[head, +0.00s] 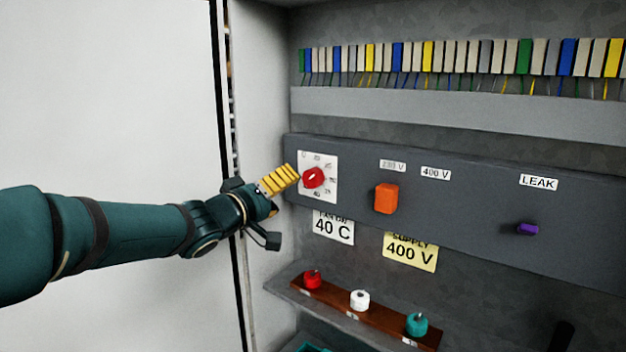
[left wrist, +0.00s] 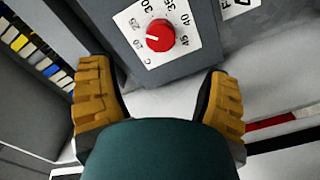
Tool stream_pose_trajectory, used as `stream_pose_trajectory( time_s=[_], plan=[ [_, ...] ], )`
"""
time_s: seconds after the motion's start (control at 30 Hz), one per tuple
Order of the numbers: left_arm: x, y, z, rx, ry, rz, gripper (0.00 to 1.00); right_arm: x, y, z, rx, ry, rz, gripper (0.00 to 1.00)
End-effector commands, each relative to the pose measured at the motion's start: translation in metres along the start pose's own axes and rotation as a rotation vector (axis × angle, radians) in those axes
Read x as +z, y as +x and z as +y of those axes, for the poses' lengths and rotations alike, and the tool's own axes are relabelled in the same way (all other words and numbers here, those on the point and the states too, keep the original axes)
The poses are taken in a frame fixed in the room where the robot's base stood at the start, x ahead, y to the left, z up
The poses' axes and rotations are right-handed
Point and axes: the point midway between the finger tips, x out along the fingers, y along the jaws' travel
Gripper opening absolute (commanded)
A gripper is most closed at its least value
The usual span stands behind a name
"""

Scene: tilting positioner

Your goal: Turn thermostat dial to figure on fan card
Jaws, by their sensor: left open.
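The thermostat dial is a red knob (head: 314,177) on a white scale plate (head: 331,161), on the left of the dark grey panel. In the left wrist view the knob (left wrist: 160,37) has a short white mark on its left side, toward the low figures; I cannot read its exact setting. The fan card (head: 333,227) reads 40 C and hangs below the dial; its edge shows in the left wrist view (left wrist: 236,8). My left gripper (head: 281,181) is open and empty, just left of the dial. Its yellow fingers (left wrist: 160,97) are apart from the knob. My right gripper is not in view.
On the panel sit an orange knob (head: 386,198) and a purple LEAK switch (head: 528,229). A yellow 400 V supply card (head: 410,252) hangs below. Red (head: 312,279), white (head: 359,299) and teal (head: 417,324) knobs stand on a low shelf. Coloured terminals (head: 460,56) line the top.

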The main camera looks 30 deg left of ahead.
Motion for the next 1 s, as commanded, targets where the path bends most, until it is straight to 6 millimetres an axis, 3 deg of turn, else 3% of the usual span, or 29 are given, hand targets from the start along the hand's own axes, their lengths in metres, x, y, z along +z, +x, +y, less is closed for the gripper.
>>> stream_pose_trajectory(
  time_s=[0.3, 0.5, 0.97, 1.0],
  plan=[
    [0.001, 0.063, -0.002, 0.000, -0.001, -0.001, 0.77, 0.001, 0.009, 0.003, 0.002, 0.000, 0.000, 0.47],
    [0.001, 0.089, -0.001, 0.000, 0.000, -0.001, 0.77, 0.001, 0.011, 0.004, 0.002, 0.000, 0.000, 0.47],
    [0.000, 0.099, 0.000, 0.000, -0.001, 0.000, 0.78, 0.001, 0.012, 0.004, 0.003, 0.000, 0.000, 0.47],
    [0.000, 0.099, 0.000, 0.000, -0.001, 0.000, 0.64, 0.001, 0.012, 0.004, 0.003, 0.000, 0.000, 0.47]
  ],
)
